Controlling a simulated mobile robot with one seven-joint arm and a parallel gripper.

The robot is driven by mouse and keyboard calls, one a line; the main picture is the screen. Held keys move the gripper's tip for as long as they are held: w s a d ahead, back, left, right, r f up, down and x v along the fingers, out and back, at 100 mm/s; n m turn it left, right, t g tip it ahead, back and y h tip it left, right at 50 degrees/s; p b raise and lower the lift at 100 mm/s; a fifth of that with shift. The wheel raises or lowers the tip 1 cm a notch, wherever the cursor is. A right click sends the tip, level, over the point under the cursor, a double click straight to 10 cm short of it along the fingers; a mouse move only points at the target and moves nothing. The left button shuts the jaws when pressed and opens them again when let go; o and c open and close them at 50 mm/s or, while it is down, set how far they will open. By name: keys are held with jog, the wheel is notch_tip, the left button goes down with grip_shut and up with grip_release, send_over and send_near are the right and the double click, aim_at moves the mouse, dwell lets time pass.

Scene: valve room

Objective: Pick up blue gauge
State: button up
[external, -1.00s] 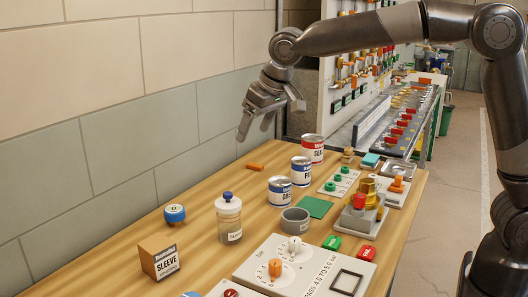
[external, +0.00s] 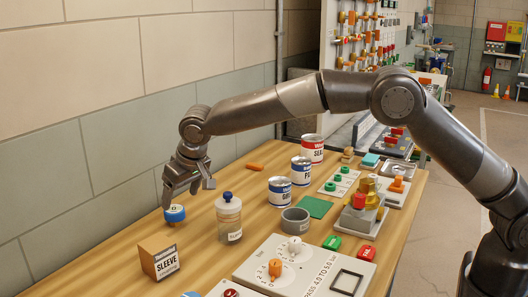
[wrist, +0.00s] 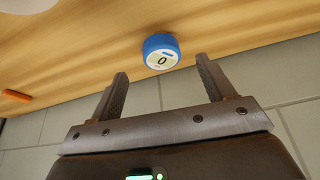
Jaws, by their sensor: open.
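The blue gauge (external: 175,214) is a short round blue piece with a white face, standing on the wooden table near the wall. In the wrist view the gauge (wrist: 161,51) shows a dark "0" on its face and lies just beyond the fingertips, between their lines. My gripper (external: 180,204) is open and empty, pointing down at the gauge from just above it. In the wrist view both fingers of my gripper (wrist: 161,68) are spread apart. I cannot tell from the external view whether a finger touches the gauge.
A clear bottle with a blue cap (external: 229,218) stands right of the gauge. A brown sleeve box (external: 159,257) is in front of it. The wall (external: 110,165) is close behind. An orange block (external: 255,167) lies farther back. The table between is bare.

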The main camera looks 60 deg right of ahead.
aim_at(177, 210)
jog(key=x, duration=0.7)
jog(key=shift+w+f, duration=0.15)
jog(key=shift+f, duration=0.05)
jog(key=c, duration=1.2)
